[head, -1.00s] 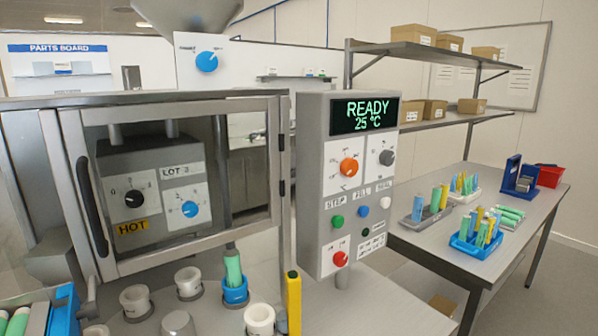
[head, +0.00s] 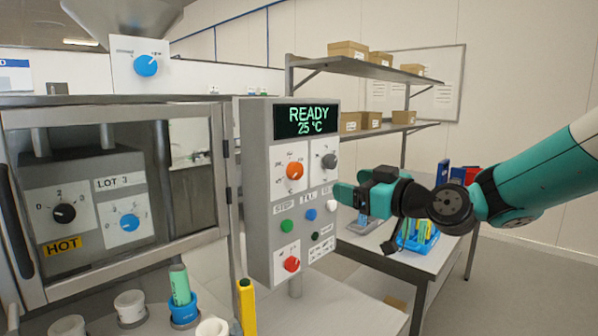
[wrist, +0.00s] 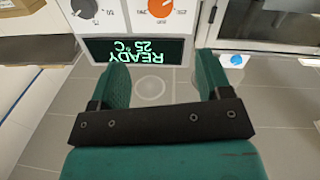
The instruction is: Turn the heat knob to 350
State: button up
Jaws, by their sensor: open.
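The control panel (head: 261,175) stands in the middle of the head view, with a display (head: 306,121) reading READY 25 °C. An orange knob (head: 295,170) sits on a white dial plate below the display, and a dark grey knob (head: 329,160) sits to its right. The small dial numbers are too blurred to read surely. My gripper (head: 342,196) is to the right of the panel in the head view, apart from the knobs. In the wrist view its two green fingers (wrist: 161,88) are spread and empty. The orange knob (wrist: 162,5) and grey knob (wrist: 87,10) show upside down beyond them.
A glass-doored cabinet (head: 110,100) with black and blue knobs stands at left. Cups and a yellow pen-like object (head: 247,305) stand below. A table (head: 375,255) with racks lies behind my arm.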

aim_at(298, 171)
jog(key=p+x, duration=0.7)
jog(key=x, duration=0.7)
jog(key=shift+a+r, duration=0.1)
jog(key=shift+r, duration=0.05)
jog(key=shift+w+a, duration=0.5)
jog(key=shift+c, duration=0.2)
jog(key=c, duration=0.9)
